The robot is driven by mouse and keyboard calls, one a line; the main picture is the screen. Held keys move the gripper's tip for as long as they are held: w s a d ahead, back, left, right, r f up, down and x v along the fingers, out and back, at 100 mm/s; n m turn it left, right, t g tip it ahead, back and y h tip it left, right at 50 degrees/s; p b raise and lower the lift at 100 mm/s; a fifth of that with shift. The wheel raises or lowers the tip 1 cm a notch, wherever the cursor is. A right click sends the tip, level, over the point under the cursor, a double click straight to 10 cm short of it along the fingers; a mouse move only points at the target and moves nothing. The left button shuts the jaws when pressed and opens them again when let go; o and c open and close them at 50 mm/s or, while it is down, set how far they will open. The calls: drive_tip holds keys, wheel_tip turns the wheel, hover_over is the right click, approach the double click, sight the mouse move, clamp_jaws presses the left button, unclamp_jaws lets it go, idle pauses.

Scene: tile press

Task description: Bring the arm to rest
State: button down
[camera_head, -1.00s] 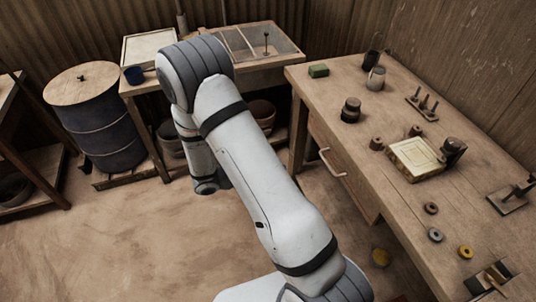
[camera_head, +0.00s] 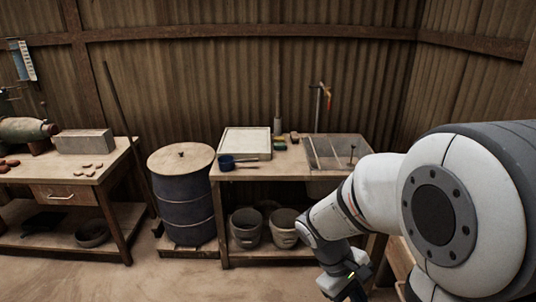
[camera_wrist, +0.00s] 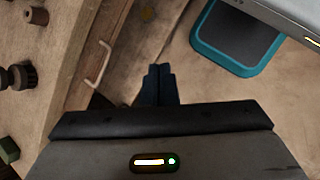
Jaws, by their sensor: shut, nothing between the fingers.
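My gripper (camera_wrist: 160,85) is shut and empty in the wrist view. Its two dark fingers meet over the floor, to the right of a wooden workbench's drawer front with a pale handle (camera_wrist: 97,64). In the head view my arm fills the right side, with a large white and grey joint close to the camera. The forearm reaches left and the wrist points down in front of the sink table. The fingertips are cut off at the bottom edge there.
A blue barrel (camera_head: 186,205) with a wooden lid stands beside the sink table (camera_head: 262,172), which has buckets (camera_head: 283,228) below. Another workbench (camera_head: 108,170) stands at the left. The wrist view shows bare floor (camera_wrist: 205,95) and a teal-edged dark pad (camera_wrist: 240,40), perhaps part of my base.

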drive_tip(key=s+a+r+m+t+y, duration=0.3)
drive_tip(key=a+r+m+t+y, duration=0.1)
drive_tip(key=r, duration=0.4)
drive_tip(key=shift+s+a+r+m+t+y, duration=0.15)
drive_tip(key=shift+s+a+m+t+y, duration=0.15)
drive_tip(key=shift+m+t+y, duration=0.7)
